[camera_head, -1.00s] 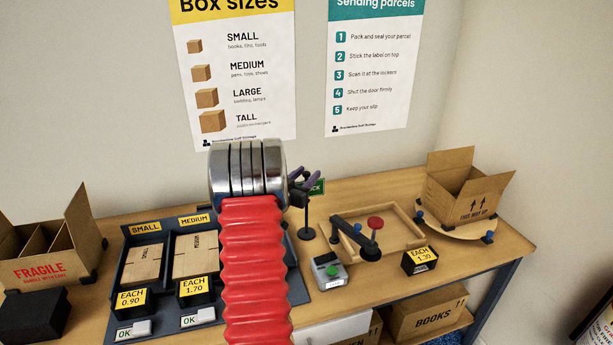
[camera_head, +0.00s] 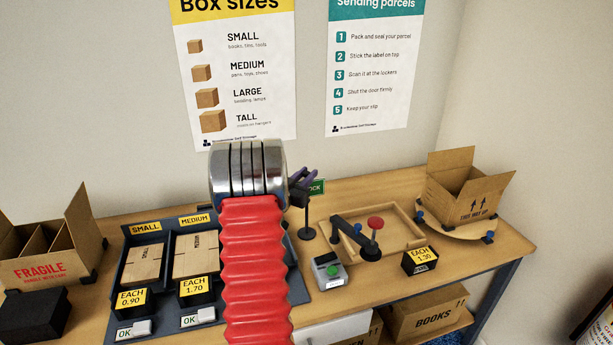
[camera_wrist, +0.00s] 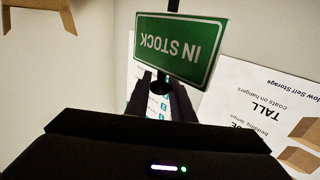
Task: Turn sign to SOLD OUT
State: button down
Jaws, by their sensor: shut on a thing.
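The sign is a green plate with white letters on a thin black stand (camera_head: 308,210). Its plate (camera_wrist: 180,46) reads IN STOCK, upside down in the wrist view. In the head view only the plate's right part (camera_head: 319,187) shows, with the letters OCK; my arm and gripper hide the rest. My gripper (camera_head: 303,182) is at the top of the stand beside the plate. In the wrist view my gripper (camera_wrist: 161,92) has its two dark fingers shut on a small dark part of the sign below the plate. The plate's other face is hidden.
To the right are a wooden frame (camera_head: 405,240) with a red knob, a card reader (camera_head: 330,270) and an open carton (camera_head: 470,190). Box holders marked SMALL and MEDIUM (camera_head: 170,262) stand left of my arm. Posters hang on the wall behind.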

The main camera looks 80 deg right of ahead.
jog(key=shift+n+t, duration=0.6)
jog(key=shift+t, duration=0.3)
jog(key=shift+n+t, duration=1.9)
jog(key=shift+t, duration=1.1)
jog(key=shift+n+t+y, duration=1)
jog(key=shift+n+t, duration=0.55)
jog(key=shift+t, duration=0.6)
jog(key=shift+n+t+y, duration=1)
jog(key=shift+n+t, duration=0.55)
jog(key=shift+t, duration=0.6)
jog(key=n+t+y, duration=0.2)
jog(key=y, duration=0.1)
jog(key=n+t+y, duration=0.2)
jog(key=n+y, duration=0.1)
jog(key=shift+t+y, duration=0.3)
jog(key=shift+n+t+y, duration=0.6)
jog(key=shift+n+y, duration=0.8)
jog(key=shift+y, duration=0.4)
jog(key=shift+w+r+n+y, duration=0.1)
jog(key=shift+n+y, duration=1.4)
jog(key=shift+y, duration=1)
jog(key=c, duration=1.5)
grip_release()
jog(key=shift+c, duration=0.2)
jog(key=shift+s, duration=0.2)
